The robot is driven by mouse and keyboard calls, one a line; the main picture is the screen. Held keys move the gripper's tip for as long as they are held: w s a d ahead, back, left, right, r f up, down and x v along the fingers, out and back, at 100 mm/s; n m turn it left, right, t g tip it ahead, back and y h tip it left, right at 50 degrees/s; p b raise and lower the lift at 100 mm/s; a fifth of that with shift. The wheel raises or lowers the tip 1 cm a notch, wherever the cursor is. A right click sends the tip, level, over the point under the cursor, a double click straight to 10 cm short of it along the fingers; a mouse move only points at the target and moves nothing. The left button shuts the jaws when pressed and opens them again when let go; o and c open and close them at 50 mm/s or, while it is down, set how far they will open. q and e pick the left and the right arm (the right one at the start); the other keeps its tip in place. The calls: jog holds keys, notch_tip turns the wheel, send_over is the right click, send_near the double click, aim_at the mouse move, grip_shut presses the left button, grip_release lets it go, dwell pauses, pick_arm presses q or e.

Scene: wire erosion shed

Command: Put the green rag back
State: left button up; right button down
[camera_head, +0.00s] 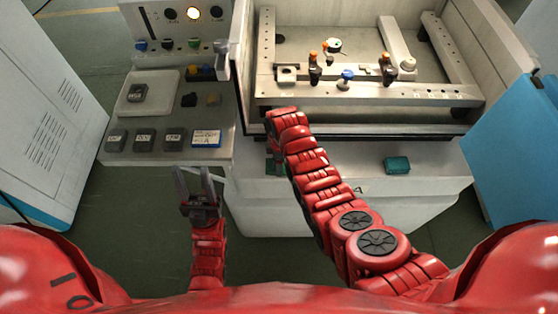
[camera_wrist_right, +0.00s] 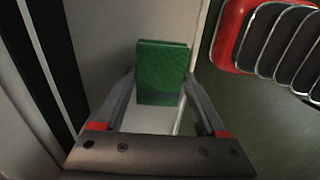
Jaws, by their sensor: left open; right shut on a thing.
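A folded green rag (camera_wrist_right: 162,66) is between the fingers of my right gripper (camera_wrist_right: 163,88) in the right wrist view, and the gripper is shut on it. In the head view a small piece of green (camera_head: 273,165) shows beside my right arm, above the white front ledge (camera_head: 330,195). My right gripper is mostly hidden there by its own arm. A darker teal folded piece (camera_head: 397,165) lies apart on the ledge to the right. My left gripper (camera_head: 194,178) is open and empty, in front of the control panel's lower edge.
The machine's work tank (camera_head: 365,117) with clamps stands behind the ledge. The control panel (camera_head: 222,155) at left carries several dark blocks and a blue-and-white box (camera_head: 206,138). A blue panel (camera_head: 515,155) stands at right, and a white cabinet (camera_head: 50,115) at far left.

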jog(key=shift+f, duration=0.15)
jog(key=shift+f, duration=0.15)
grip_release()
jog(key=shift+r, duration=0.2)
